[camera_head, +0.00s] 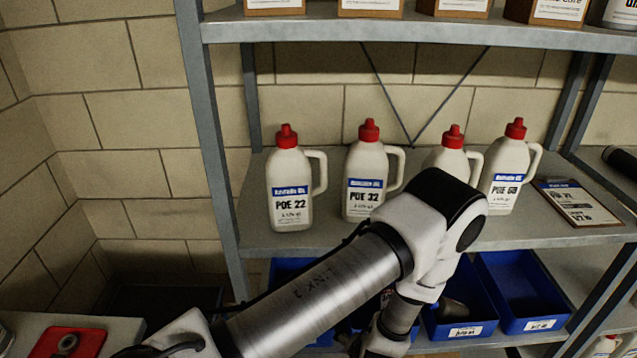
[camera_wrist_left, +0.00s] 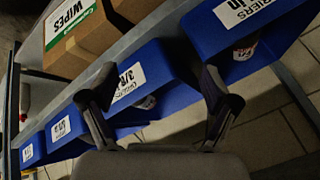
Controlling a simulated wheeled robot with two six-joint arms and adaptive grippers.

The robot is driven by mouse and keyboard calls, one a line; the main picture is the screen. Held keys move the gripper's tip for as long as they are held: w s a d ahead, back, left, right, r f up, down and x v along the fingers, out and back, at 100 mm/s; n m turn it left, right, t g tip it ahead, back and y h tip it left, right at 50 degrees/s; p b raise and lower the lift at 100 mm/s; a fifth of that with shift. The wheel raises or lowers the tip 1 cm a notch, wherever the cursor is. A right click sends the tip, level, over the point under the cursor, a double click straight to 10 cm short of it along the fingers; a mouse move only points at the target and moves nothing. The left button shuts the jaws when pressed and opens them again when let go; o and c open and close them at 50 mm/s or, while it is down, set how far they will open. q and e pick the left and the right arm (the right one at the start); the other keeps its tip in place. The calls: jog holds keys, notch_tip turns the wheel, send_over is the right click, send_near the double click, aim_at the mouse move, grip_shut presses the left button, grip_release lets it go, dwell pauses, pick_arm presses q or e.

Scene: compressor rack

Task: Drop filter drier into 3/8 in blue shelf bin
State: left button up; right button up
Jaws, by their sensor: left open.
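In the left wrist view my left gripper (camera_wrist_left: 157,75) is open, and nothing shows held between its fingers. A blue bin (camera_wrist_left: 178,80) with a label starting "3/8" lies beyond and between the fingers. A small pale object (camera_wrist_left: 146,103) shows partly at that bin's opening; I cannot tell whether it is the filter drier. Another blue bin (camera_wrist_left: 215,35), labelled "DRIERS", sits to its right with a small labelled item (camera_wrist_left: 245,48) partly visible inside. In the head view my left arm reaches down over the lower shelf, and its fingers are hidden.
More blue bins (camera_wrist_left: 60,128) continue along the shelf at lower left. A cardboard wipes box (camera_wrist_left: 88,40) stands behind. A red item (camera_head: 72,343) lies at lower left.

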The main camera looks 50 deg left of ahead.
pick_arm(q)
jog(key=s+d+m+g+h, duration=0.1)
jog(key=s+d+h, duration=0.2)
jog(key=s, duration=0.6)
jog(key=s+d+f+m+g+h, duration=0.1)
jog(key=s+d+g+h, duration=0.1)
jog(key=s, duration=0.7)
jog(key=shift+d+f+g+h, duration=0.2)
jog(key=shift+d+g+h, duration=0.1)
jog(key=shift+d+h, duration=0.15)
jog(key=shift+r+p, duration=0.85)
jog(key=shift+w, duration=0.1)
